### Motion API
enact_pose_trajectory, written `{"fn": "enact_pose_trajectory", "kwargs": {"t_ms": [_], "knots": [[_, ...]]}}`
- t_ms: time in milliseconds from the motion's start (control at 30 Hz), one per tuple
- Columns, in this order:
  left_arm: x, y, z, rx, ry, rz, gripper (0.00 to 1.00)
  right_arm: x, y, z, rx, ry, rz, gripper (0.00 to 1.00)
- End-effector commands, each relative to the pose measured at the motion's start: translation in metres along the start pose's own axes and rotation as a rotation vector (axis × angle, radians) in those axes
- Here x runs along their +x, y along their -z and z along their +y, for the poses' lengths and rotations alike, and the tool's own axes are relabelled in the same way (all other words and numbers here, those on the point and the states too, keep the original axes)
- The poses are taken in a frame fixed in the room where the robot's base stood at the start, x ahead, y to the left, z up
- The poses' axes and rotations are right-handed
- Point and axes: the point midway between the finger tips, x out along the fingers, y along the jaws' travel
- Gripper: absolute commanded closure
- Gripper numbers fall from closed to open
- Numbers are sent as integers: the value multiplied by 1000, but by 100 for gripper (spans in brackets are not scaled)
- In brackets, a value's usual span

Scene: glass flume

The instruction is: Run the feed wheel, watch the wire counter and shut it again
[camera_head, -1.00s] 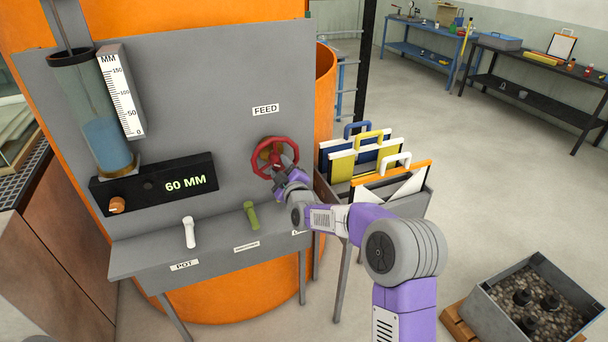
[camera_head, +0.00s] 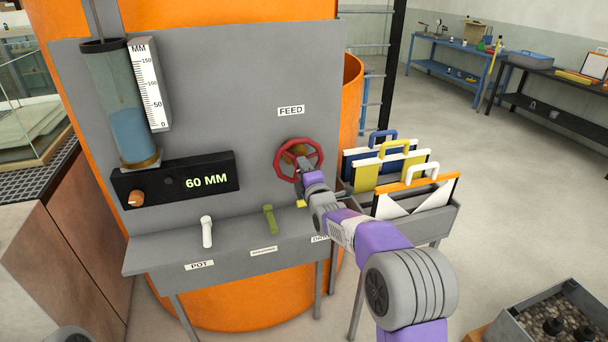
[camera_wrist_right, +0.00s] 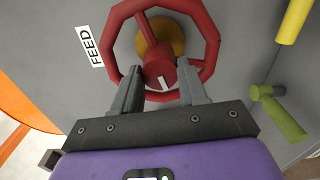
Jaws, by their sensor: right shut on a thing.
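The red feed wheel (camera_head: 298,149) is on the grey panel under the FEED label. In the right wrist view the red wheel (camera_wrist_right: 207,40) fills the upper middle, with a white mark on its red hub. My right gripper (camera_head: 297,165) is at the wheel, its two fingers (camera_wrist_right: 163,80) shut on either side of the hub. The counter (camera_head: 206,181) on the black box reads 60 MM. Above it, a clear cylinder (camera_head: 127,100) holds blue liquid beside a white MM scale (camera_head: 151,85). My left gripper is not in view.
A white lever (camera_head: 207,231) and a green lever (camera_head: 270,219) stand on the ledge below the panel, left of my arm. A rack of coloured boards (camera_head: 415,190) stands right of the panel. A gravel box (camera_head: 565,320) is at lower right. Open floor lies beyond.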

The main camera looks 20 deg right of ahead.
Motion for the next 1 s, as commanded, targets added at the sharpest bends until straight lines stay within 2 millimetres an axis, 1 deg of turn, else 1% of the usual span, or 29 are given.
{"fn": "enact_pose_trajectory", "kwargs": {"t_ms": [233, 700, 733, 867, 900, 1000], "knots": [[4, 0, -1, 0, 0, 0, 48, 0, 0, 0, -63, -1, -1, 100], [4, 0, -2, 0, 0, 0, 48, 0, 0, 1, -74, -2, -1, 100], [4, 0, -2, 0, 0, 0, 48, 0, 0, 1, -73, -2, -1, 55], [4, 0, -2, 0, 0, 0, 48, 0, 0, 1, -73, -1, -1, 35], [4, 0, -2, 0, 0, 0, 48, 0, 0, 1, -73, -1, -1, 33], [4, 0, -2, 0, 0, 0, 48, 0, 0, 0, -73, -1, 0, 33]]}}
